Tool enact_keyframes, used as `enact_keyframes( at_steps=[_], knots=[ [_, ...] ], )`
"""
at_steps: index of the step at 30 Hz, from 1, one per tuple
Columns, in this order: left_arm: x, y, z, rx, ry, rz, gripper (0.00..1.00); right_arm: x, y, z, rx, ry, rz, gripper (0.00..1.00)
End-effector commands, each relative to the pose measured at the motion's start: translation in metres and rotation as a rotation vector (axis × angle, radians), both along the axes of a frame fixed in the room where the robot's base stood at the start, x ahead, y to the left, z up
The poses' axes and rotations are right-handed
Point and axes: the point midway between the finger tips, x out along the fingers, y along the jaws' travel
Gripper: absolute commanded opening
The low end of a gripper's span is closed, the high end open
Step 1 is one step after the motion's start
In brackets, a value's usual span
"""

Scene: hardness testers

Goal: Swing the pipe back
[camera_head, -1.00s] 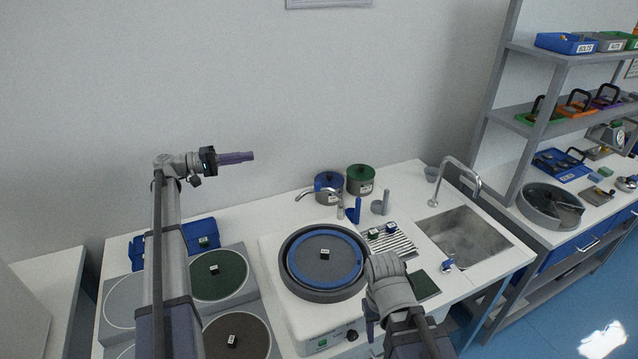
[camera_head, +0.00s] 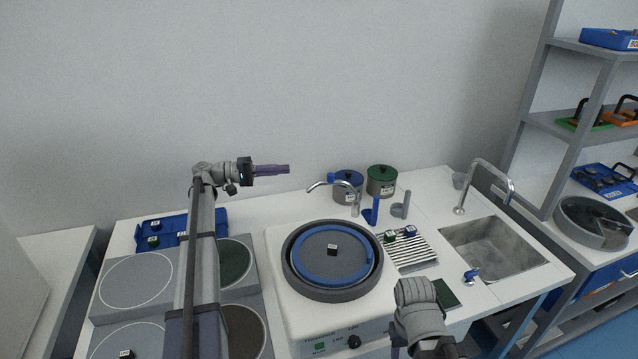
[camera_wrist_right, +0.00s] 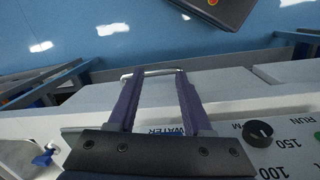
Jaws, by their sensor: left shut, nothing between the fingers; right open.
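The thin metal pipe (camera_head: 318,184) is a curved spout behind the round grinding machine (camera_head: 334,293) in the head view. Its tip points left, near the back left of the bowl, and its upright stands behind the bowl's right part. My left gripper (camera_head: 287,169) is shut and empty, pointing right, in front of the wall; it appears a little left of the pipe's tip. My right gripper shows in the right wrist view (camera_wrist_right: 157,78) with its two purple fingers apart and nothing between them, near the machine's front panel. In the head view its fingers are mostly hidden.
A blue-lidded pot (camera_head: 348,192) and a green-lidded pot (camera_head: 382,181) stand behind the pipe. Blue and grey holders (camera_head: 400,209) stand to its right. A ribbed tray (camera_head: 413,255) and sink (camera_head: 495,248) lie farther right, a blue tray (camera_head: 180,226) at left.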

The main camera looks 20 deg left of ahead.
Motion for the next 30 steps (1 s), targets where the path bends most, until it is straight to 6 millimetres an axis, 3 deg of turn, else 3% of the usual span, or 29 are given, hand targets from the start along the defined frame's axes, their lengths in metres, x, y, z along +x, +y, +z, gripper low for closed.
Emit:
enact_keyframes(
  at_steps=[8, 23, 30],
  knots=[
    [0.003, -0.008, -0.001, 0.000, 0.000, -0.002, 0.00, 0.000, 0.000, -0.001, 0.000, 0.000, 0.000, 0.50],
    [0.041, -0.094, -0.001, 0.000, 0.000, -0.002, 0.00, 0.000, 0.000, -0.001, 0.000, 0.000, 0.000, 0.50],
    [0.015, -0.112, -0.001, 0.000, 0.000, 0.000, 0.00, 0.000, 0.000, -0.001, 0.000, 0.000, 0.000, 0.50]
  ],
)
